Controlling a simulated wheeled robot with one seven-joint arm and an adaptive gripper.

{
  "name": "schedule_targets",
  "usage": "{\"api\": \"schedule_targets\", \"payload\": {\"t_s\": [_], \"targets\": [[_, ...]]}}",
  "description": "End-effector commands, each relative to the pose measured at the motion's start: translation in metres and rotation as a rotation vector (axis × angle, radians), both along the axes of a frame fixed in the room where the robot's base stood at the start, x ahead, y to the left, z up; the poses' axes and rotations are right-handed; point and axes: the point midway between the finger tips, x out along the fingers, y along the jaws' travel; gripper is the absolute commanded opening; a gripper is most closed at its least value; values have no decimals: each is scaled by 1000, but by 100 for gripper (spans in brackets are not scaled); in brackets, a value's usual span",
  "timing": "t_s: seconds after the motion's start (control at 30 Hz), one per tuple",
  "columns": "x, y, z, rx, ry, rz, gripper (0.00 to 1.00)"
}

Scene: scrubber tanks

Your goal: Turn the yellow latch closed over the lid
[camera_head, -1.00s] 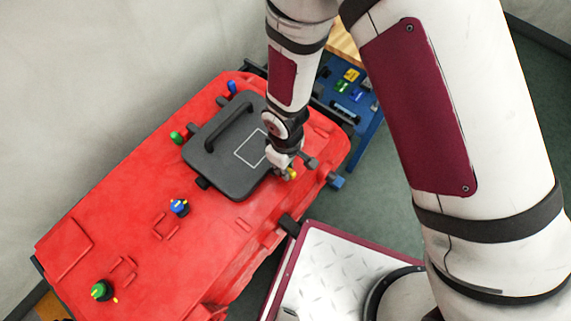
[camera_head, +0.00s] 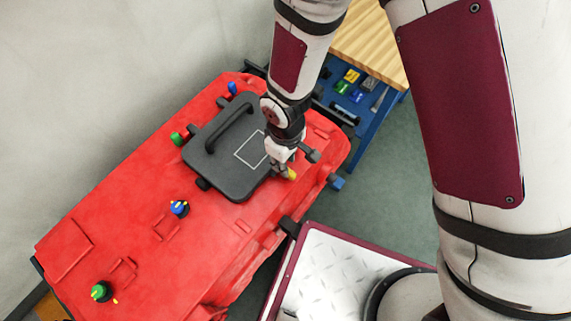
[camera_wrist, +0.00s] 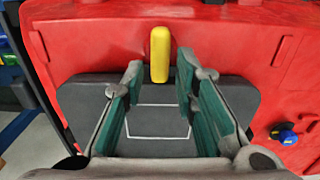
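The yellow latch (camera_wrist: 159,54) is a short rounded bar in the wrist view. It stands on the red tank top, with its near end at the edge of the dark grey lid (camera_wrist: 160,92). In the head view the latch (camera_head: 291,174) shows just below my gripper (camera_head: 279,172), at the lid's right edge. My gripper also shows in the wrist view (camera_wrist: 156,80), with its two green-padded fingers apart, one on each side of the latch's line. Nothing is between them but the view of the lid and the latch's near end. Contact with the latch cannot be told.
The red tank (camera_head: 110,215) carries green and blue knobs (camera_head: 180,208). The lid has a raised black handle (camera_head: 228,127). A blue cart with a wooden top (camera_head: 370,45) stands behind. A white tread-plate platform with a dark red edge (camera_head: 330,262) is in front.

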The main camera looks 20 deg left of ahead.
Motion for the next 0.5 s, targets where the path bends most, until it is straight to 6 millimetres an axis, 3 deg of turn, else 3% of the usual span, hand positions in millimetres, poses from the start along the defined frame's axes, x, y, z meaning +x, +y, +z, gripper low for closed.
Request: {"api": "schedule_targets", "payload": {"t_s": [0.2,0.5], "targets": [[1,1,44,4,-2,-2,27],[0,0,77,1,0,1,27]]}}
